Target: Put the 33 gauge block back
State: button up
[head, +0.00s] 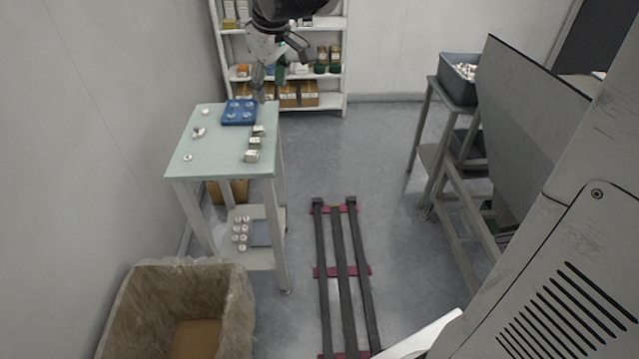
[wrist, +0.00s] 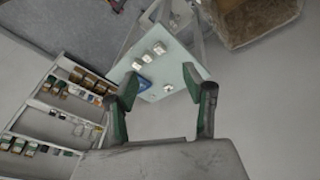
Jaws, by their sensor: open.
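Three small pale blocks stand in a row along the right edge of the light green table (head: 205,140): a far block (head: 258,130), a middle block (head: 255,142) and a near block (head: 251,156). Their numbers are too small to read, so I cannot tell which is the 33 gauge block. My gripper (head: 268,86) is open and empty, above and beyond the table's far right corner. In the wrist view, the open fingers (wrist: 168,90) frame the table from a distance, with blocks (wrist: 159,47) visible on it.
Several small white caps (head: 188,157) lie at left. A shelf rack (head: 347,60) stands behind. A lined bin (head: 140,310) is in front; dark floor rails (head: 341,270) lie right.

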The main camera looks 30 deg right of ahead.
jog(key=s+f+m+t, duration=0.1)
jog(key=s+f+m, duration=0.2)
jog(key=s, duration=1)
jog(key=s+f+m+t, duration=0.2)
jog(key=s+f, duration=0.3)
jog(key=s, duration=0.8)
jog(key=shift+f+m, duration=0.15)
jog(key=shift+m, duration=0.55)
jog(key=shift+f, duration=0.1)
